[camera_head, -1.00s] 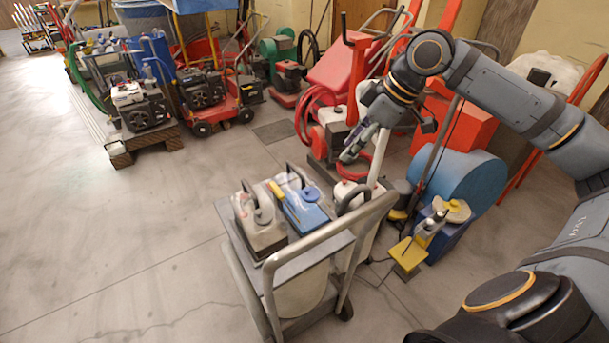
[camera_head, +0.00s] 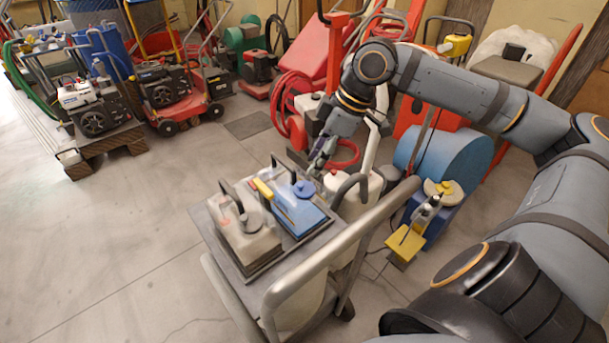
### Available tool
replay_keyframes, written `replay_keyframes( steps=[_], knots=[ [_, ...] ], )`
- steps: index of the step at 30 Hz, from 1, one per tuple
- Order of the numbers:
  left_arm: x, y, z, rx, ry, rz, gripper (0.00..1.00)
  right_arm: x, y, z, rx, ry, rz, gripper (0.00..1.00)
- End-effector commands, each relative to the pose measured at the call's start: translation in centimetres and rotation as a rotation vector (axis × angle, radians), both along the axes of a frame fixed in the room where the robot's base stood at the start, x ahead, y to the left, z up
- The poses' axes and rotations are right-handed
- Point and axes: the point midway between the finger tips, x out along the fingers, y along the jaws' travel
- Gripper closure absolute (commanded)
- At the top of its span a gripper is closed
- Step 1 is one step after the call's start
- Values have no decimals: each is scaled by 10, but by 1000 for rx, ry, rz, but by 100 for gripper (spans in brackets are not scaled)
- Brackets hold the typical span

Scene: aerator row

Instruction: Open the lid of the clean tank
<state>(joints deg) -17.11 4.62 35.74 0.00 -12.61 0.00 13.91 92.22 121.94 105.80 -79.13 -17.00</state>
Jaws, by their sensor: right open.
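A cart (camera_head: 228,277) carries two side-by-side units on its top, one with a blue top (camera_head: 299,217) and one with a grey top (camera_head: 247,240). The blue one has a round blue cap (camera_head: 304,189), a black handle and a yellow part. The grey one has a grey round cap and a dark handle. No label is readable, so I cannot tell which is the clean tank. Both tops look closed. My right gripper (camera_head: 318,165) points down, open and empty, just above and beyond the blue cap, apparently not touching it. My left gripper is out of view.
The cart's grey handle bar (camera_head: 340,255) rises at its near right side. A white container with a hose (camera_head: 352,190) stands close behind. A blue drum (camera_head: 440,160) and yellow plate (camera_head: 405,242) lie right. The floor at left is clear.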

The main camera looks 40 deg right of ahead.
Motion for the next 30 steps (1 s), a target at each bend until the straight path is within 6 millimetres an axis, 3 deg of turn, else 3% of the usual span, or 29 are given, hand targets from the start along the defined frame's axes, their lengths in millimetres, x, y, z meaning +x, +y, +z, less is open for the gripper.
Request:
replay_keyframes(
  steps=[1, 3, 14, 18, 30],
  knots=[
    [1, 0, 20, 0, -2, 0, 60, 1, 3, 1, 3, 8, 1, 60],
    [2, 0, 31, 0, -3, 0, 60, 3, 7, -10, 4, 8, 2, 60],
    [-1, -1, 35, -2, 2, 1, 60, 10, 12, -41, -8, 8, 1, 60],
    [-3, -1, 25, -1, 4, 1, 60, 14, 16, -58, -3, 5, 1, 60],
    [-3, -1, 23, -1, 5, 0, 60, 18, 21, -65, 1, 0, -1, 60]
  ],
)
